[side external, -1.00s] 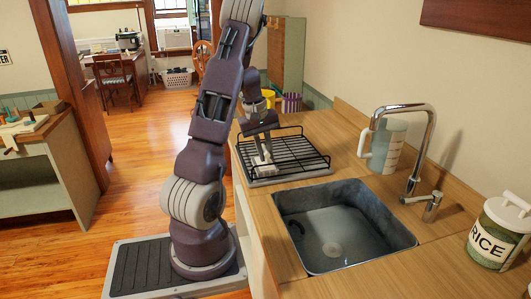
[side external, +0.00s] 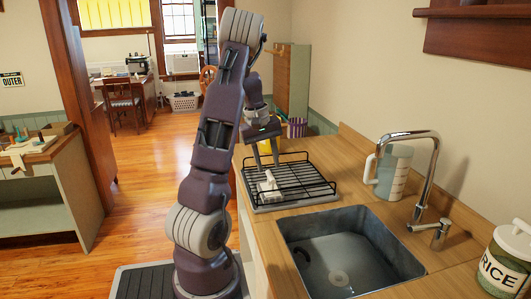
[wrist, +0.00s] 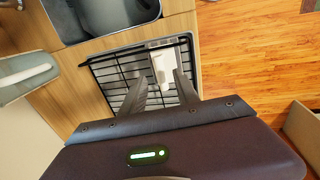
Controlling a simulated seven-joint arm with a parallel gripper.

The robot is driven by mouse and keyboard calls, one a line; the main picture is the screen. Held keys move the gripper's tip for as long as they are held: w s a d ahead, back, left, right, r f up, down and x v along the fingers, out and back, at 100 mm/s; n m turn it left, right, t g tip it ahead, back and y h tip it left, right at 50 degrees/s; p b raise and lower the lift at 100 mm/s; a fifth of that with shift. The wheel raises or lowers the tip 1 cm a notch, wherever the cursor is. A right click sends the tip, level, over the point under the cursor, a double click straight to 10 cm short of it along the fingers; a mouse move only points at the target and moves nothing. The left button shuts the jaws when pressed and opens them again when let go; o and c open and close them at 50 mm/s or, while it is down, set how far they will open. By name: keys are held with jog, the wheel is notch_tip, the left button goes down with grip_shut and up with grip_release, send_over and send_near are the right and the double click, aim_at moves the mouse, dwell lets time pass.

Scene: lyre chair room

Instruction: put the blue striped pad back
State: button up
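My gripper (side external: 267,163) is above the black wire dish rack (side external: 310,171), pointing down with its two fingers apart. A small white object (side external: 268,184) sits inside the rack on its left side, below the fingertips. In the wrist view the open fingers (wrist: 160,76) appear on either side of the white object (wrist: 163,66), with nothing visibly held. I cannot make out a blue striped pad for certain. An upright purple-and-white striped thing (side external: 297,128) stands at the far end of the counter, partly hidden behind my gripper.
A sink (side external: 345,250) with a tall curved faucet (side external: 436,165) lies in front of the rack.

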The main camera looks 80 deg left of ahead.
notch_tip(320, 180, up, 6)
jog(key=w+d+r+m+t, duration=0.1)
jog(key=d+r+m, duration=0.15)
jog(key=d, duration=0.55)
jog(key=w+d+r+m, duration=0.2)
jog(key=d+m, duration=0.1)
jog(key=d, duration=0.5)
jog(key=w+d+r+m+t, duration=0.1)
jog(key=d+r+m, duration=0.15)
jog(key=d, duration=0.55)
jog(key=s+d+f+m, duration=0.1)
jog(key=s+d+m, duration=0.4)
jog(key=d, duration=0.2)
jog(key=s+d+f+m+t, duration=0.1)
jog(key=s+d+m, duration=0.3)
jog(key=d, duration=0.3)
jog(key=shift+s+f+m, duration=0.35)
jog(key=shift+s+m, duration=0.05)
jog(key=shift+m, duration=0.1)
